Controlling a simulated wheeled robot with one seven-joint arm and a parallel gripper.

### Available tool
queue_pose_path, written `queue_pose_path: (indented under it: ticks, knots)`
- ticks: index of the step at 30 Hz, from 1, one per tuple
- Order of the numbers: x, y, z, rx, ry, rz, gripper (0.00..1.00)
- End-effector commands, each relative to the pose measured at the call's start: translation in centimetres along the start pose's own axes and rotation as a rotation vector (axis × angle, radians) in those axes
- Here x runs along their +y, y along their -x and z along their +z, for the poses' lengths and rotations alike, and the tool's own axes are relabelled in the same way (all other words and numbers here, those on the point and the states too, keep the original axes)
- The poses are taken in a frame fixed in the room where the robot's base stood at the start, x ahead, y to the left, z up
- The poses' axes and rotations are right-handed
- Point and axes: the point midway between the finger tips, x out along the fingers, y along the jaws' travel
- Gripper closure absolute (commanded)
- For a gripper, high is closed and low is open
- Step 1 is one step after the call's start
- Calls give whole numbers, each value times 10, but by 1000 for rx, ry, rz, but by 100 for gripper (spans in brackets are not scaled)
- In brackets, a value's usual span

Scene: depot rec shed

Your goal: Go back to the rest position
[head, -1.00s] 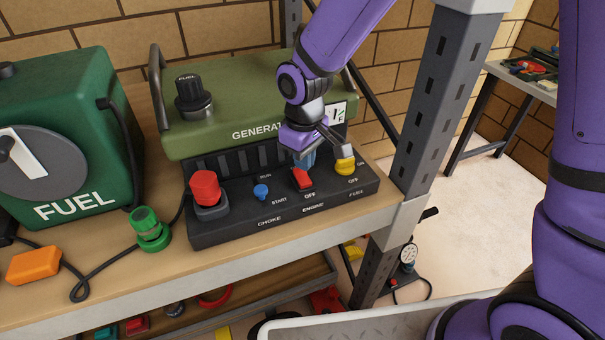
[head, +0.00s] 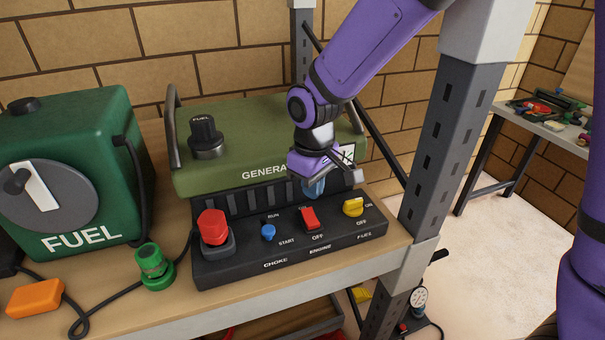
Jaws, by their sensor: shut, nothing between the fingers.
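My gripper (head: 345,158) is in the head view, above the right part of the generator's control panel (head: 240,268). Its fingers are shut with nothing between them, and it is apart from the switches. The green generator (head: 230,177) stands on the shelf behind the panel, partly hidden by my gripper and arm. On the panel are a red knob (head: 211,226), a blue choke lever (head: 268,232), a red engine rocker (head: 310,218) and a yellow fuel lever (head: 353,207).
A grey shelf post (head: 440,150) stands close to the right of my gripper. A green fuel tank (head: 75,130) is at the left, with a green plug (head: 154,267) and an orange connector (head: 35,298) in front. A side table (head: 545,130) stands at the far right.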

Motion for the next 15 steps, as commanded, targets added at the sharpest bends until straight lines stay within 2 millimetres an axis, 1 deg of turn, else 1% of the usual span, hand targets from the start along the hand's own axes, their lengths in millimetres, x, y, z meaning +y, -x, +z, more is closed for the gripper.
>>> queue_pose_path:
  ticks: [4, 8, 11, 15]
  knots:
    - [3, 5, 3, 6, -10, 5, 100]
    - [16, 27, 17, 31, -57, 24, 100]
    - [29, 54, 37, 62, -119, 46, 100]
    - [46, 90, 72, 107, -214, 77, 100]
